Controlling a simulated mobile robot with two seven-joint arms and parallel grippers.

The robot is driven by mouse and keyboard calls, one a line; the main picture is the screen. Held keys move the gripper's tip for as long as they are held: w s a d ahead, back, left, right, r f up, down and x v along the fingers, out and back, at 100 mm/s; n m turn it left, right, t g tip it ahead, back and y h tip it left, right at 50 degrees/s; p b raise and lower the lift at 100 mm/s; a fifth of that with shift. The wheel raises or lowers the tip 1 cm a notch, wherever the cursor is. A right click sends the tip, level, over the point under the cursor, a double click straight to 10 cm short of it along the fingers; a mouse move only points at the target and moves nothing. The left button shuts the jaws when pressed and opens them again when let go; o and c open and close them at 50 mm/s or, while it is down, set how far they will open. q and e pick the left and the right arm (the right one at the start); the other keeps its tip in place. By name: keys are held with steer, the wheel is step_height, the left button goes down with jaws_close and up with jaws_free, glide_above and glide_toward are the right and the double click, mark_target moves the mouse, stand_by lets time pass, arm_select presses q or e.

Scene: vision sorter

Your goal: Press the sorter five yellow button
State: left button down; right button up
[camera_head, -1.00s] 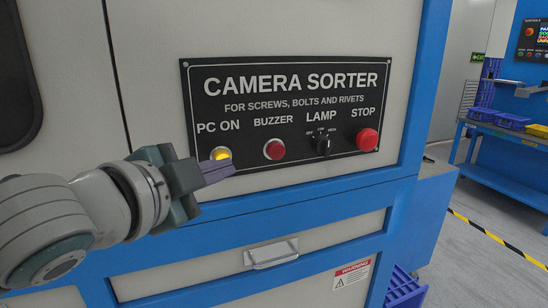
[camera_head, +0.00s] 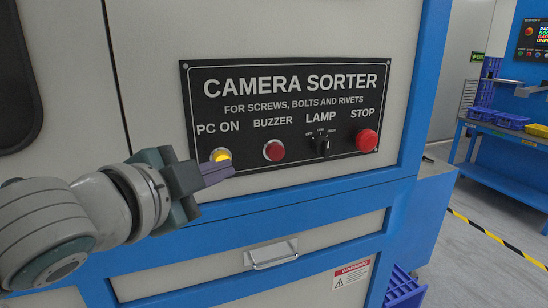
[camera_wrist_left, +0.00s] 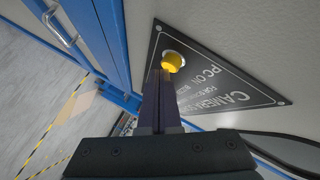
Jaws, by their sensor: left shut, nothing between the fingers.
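The yellow button (camera_head: 221,155) sits under the "PC ON" label at the left of the black "CAMERA SORTER" panel (camera_head: 290,88). It appears lit. In the left wrist view the yellow button (camera_wrist_left: 172,61) is just beyond the fingertips. My left gripper (camera_head: 232,172) is shut and empty, its tips just below and in front of the button. In the left wrist view the shut fingers (camera_wrist_left: 162,76) point at the button's lower edge. I cannot tell whether they touch it. My right gripper is not in view.
To the right on the panel are a red buzzer button (camera_head: 274,150), a black lamp knob (camera_head: 322,146) and a red stop button (camera_head: 367,140). A drawer handle (camera_head: 271,254) sticks out below. A blue table (camera_head: 510,150) with bins stands at the far right.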

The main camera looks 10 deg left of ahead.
arm_select(q)
steer(key=shift+s+d, duration=0.3)
steer(key=shift+s, duration=0.2)
steer(key=shift+s+d+p, duration=0.45)
steer(key=shift+s+d, duration=0.3)
steer(key=shift+s, duration=0.3)
steer(key=shift+s+d+p, duration=0.4)
steer(key=shift+s+d, duration=0.3)
steer(key=shift+s, duration=0.3)
